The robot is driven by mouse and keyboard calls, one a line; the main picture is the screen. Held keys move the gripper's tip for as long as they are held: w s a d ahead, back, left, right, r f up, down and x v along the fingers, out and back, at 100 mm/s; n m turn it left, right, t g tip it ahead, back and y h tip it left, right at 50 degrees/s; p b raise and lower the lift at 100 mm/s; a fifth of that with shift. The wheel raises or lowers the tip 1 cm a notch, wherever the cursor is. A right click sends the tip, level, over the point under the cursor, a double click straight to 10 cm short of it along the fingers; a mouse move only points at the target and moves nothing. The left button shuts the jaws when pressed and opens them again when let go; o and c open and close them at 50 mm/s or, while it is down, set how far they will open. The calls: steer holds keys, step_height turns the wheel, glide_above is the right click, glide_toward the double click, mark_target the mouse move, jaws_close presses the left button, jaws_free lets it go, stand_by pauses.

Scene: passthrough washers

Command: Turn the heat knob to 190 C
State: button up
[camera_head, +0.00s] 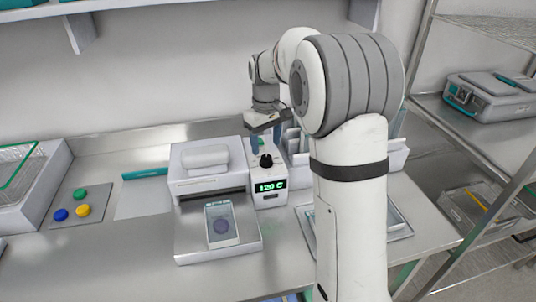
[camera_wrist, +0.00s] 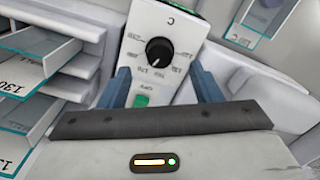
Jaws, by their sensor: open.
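The heat knob (camera_head: 266,161) is a black dial on the sloped top of a white control unit (camera_head: 270,204). A green display (camera_head: 270,187) on the unit's front reads 120 C. In the wrist view the knob (camera_wrist: 159,51) has a white pointer mark and a ring of printed numbers, some too small to read. A green switch (camera_wrist: 141,100) sits on the same panel, near the word OFF. My gripper (camera_head: 266,143) is above and behind the knob. In the wrist view its two blue fingers (camera_wrist: 164,85) stand apart on either side of the panel, with nothing between them touching the knob.
A white sealing machine (camera_head: 208,165) adjoins the unit on the left, with a pouch (camera_head: 221,224) on its front shelf. White racks (camera_head: 296,147) stand close on the right. Colored discs (camera_head: 82,210) lie at the left. A metal tray (camera_head: 397,220) sits front right.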

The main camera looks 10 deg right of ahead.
mark_target(266, 157)
step_height(266, 157, down, 5)
steer(key=shift+f, duration=0.1)
stand_by(0.3)
steer(key=c, duration=0.9)
steer(key=shift+d, duration=0.25)
steer(key=shift+c, duration=0.4)
steer(key=shift+a, duration=0.2)
